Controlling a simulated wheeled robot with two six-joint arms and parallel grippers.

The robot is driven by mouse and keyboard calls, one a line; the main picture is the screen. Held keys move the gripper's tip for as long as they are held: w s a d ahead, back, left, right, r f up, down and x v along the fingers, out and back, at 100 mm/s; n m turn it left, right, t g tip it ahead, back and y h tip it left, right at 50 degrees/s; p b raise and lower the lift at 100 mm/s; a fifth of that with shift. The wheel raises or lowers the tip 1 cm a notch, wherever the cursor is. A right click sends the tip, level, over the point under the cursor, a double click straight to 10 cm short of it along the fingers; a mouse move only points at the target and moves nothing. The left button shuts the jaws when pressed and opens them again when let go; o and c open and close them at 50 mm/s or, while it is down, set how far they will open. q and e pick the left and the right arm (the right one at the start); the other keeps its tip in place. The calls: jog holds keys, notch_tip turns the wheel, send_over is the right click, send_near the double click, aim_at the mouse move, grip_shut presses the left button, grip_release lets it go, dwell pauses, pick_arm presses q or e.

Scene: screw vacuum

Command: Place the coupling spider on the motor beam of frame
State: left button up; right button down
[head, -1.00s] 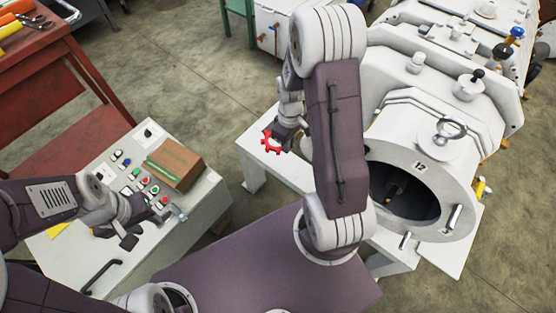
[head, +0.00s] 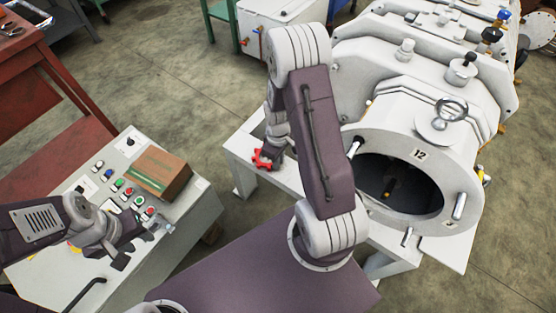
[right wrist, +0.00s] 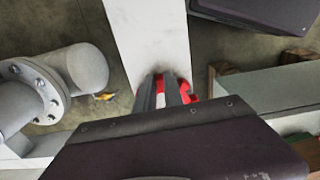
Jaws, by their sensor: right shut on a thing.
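The red coupling spider (head: 263,159) is held in my right gripper (head: 272,154), over the left end of the white frame (head: 240,158) beside the machine. In the right wrist view the spider (right wrist: 190,88) shows in part as red between and beside the jaws of my right gripper (right wrist: 168,92), above a white beam (right wrist: 148,35). Whether the spider touches the beam, I cannot tell. My left gripper (head: 138,243) hangs over the control panel with its fingers apart and nothing between them.
The large white machine marked 12 (head: 420,153), with a dark round opening, stands right of my right arm. A button panel (head: 195,215) with a cardboard box (head: 160,173) is at the left. A red table (head: 25,60) stands at the upper left. Open floor lies between.

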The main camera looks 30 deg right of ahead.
jog(key=c, duration=1.5)
grip_release()
jog(key=shift+o, duration=0.2)
jog(key=shift+r, duration=0.1)
notch_tip(320, 180, up, 12)
jog(key=p, duration=0.6)
jog(key=s+a+r+m+t, duration=0.1)
jog(key=s+a+r+m, duration=0.4)
jog(key=a, duration=0.4)
jog(key=s+r, duration=0.1)
jog(key=s, duration=0.1)
jog(key=shift+s+r, duration=0.3)
jog(key=shift+r, duration=0.1)
